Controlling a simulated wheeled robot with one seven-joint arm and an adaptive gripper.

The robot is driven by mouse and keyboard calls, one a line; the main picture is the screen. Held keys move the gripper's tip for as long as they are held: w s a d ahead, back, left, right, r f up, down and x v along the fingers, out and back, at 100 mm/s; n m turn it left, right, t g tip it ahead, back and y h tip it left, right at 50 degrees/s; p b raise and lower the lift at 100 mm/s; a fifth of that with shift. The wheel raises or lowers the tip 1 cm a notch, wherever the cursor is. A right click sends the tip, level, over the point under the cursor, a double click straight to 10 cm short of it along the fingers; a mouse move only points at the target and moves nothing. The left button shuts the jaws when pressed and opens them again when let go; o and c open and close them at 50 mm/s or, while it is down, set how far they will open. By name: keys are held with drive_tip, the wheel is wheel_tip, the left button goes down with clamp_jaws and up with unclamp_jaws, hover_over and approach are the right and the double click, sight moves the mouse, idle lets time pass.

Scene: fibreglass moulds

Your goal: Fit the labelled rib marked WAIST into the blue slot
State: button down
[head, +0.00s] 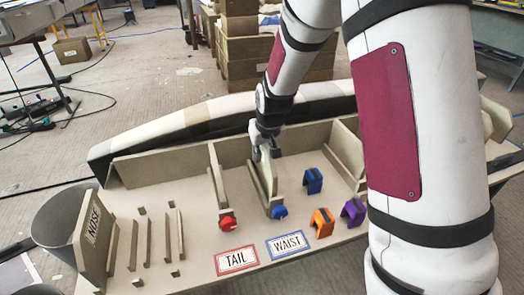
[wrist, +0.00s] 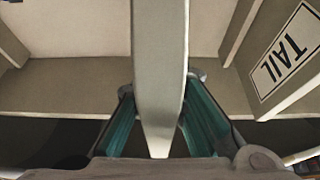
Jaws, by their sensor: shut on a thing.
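My gripper (head: 265,153) is shut on a beige rib (head: 262,180), which stands upright behind a round blue knob (head: 279,212). In the wrist view the rib (wrist: 159,60) is seen edge-on between the teal fingers (wrist: 160,125). No label shows on the held rib, so I cannot read its name. A WAIST placard (head: 289,244) with a blue border lies on the board in front of the blue knob. The rib's lower edge lies in line with the knob, but I cannot tell whether it is fully down in the slot.
The TAIL rib (head: 215,172) stands to the left behind a red knob (head: 228,224); its label shows in the wrist view (wrist: 286,49). Blue (head: 313,180), orange (head: 322,222) and purple clips (head: 353,212) lie to the right. The NOSE rib (head: 93,235) stands far left.

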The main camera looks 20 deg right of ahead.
sight(266, 146)
drive_tip(key=shift+f+b, duration=1.8)
drive_tip(key=shift+f, duration=0.6)
drive_tip(key=c, duration=1.5)
unclamp_jaws()
drive_tip(key=shift+c, duration=0.2)
drive_tip(key=v, duration=1)
drive_tip(key=shift+s+r, duration=0.2)
drive_tip(key=shift+r, duration=0.1)
drive_tip(key=shift+s+r, duration=0.25)
drive_tip(key=shift+r, duration=0.35)
